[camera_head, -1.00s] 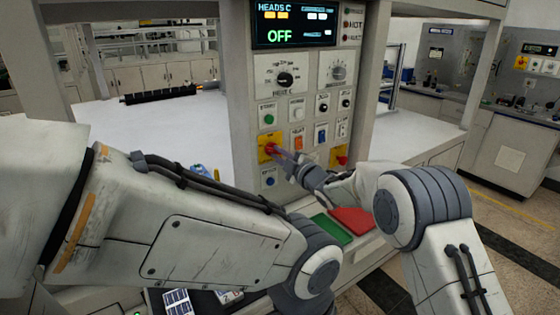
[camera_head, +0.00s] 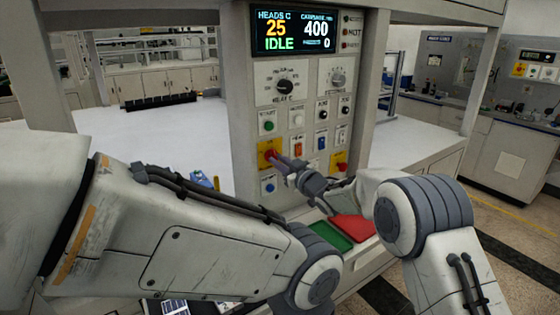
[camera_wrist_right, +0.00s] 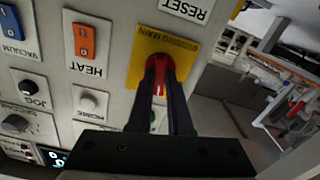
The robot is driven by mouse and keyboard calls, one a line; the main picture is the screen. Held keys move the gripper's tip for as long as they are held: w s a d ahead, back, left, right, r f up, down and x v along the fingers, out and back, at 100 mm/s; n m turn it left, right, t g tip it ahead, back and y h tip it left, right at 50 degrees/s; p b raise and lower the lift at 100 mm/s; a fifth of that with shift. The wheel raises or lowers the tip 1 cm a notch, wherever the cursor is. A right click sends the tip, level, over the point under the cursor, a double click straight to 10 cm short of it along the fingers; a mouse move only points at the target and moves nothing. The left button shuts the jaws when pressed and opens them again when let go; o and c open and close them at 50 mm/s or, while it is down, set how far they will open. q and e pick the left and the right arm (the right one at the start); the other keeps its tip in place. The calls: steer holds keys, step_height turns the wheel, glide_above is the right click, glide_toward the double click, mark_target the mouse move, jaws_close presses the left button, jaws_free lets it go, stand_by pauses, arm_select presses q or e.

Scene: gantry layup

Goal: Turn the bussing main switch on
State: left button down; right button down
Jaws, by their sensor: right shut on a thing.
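The main switch is a red handle on a yellow plate (camera_head: 264,149) low on the left of the panel. In the right wrist view its plate (camera_wrist_right: 146,48) reads MAIN, upside down. My right gripper (camera_head: 277,160) is at the switch. In the right wrist view its two fingers (camera_wrist_right: 160,78) are shut on the red handle (camera_wrist_right: 160,67), which lies lengthwise between them. The fingers hide part of the handle. The panel display (camera_head: 294,31) is lit and reads IDLE, 25 and 400. My left arm crosses the lower left; its gripper is not seen.
The orange HEAT rocker (camera_wrist_right: 84,41) and several buttons and knobs are close beside the main switch. A second red knob on a yellow plate (camera_head: 340,161) is to the right. Green (camera_head: 330,236) and red (camera_head: 352,229) pads lie below. The white worktop (camera_head: 165,135) is mostly clear.

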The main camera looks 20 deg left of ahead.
steer(key=shift+s+a+m, duration=0.1)
steer(key=shift+m, duration=1)
steer(key=shift+f, duration=0.1)
steer(key=c, duration=0.8)
jaws_free()
steer(key=shift+a, duration=0.1)
steer(key=shift+c, duration=0.2)
steer(key=b+v, duration=0.3)
steer(key=v, duration=0.7)
steer(key=shift+d, duration=0.3)
